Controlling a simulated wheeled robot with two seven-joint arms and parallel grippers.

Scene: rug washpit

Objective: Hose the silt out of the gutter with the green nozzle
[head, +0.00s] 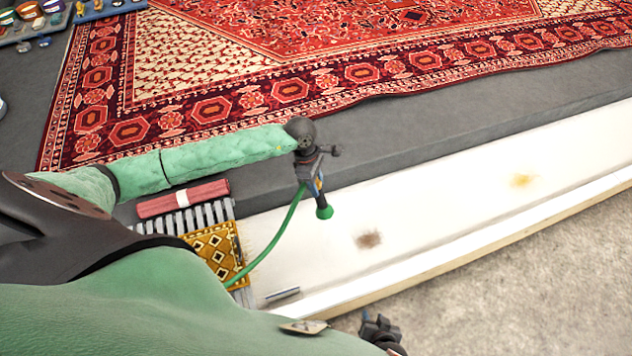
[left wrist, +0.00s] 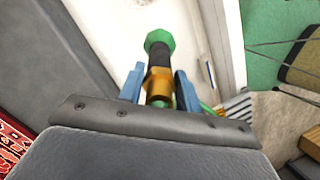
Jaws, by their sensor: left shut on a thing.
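My left gripper (head: 318,178) is shut on the green nozzle (head: 324,212) and holds it over the gutter, green tip downward. In the left wrist view the nozzle has a green tip (left wrist: 158,40), a black neck and a brass body between blue fingers. A green hose (head: 272,243) hangs from it toward the lower left. The gutter (head: 440,195) is a long white channel. A dark brown silt patch (head: 369,239) lies in it, right of and below the nozzle; a yellow-brown patch (head: 522,180) lies further right. No water shows. My right gripper (head: 380,328) is at the bottom edge, its jaws unclear.
A grey grate (head: 212,215) with a yellow patterned mat (head: 215,254) and a rolled red rug (head: 183,198) stand at the gutter's left end. A small metal bar (head: 282,294) lies nearby. A large red rug (head: 230,110) covers the raised grey floor behind.

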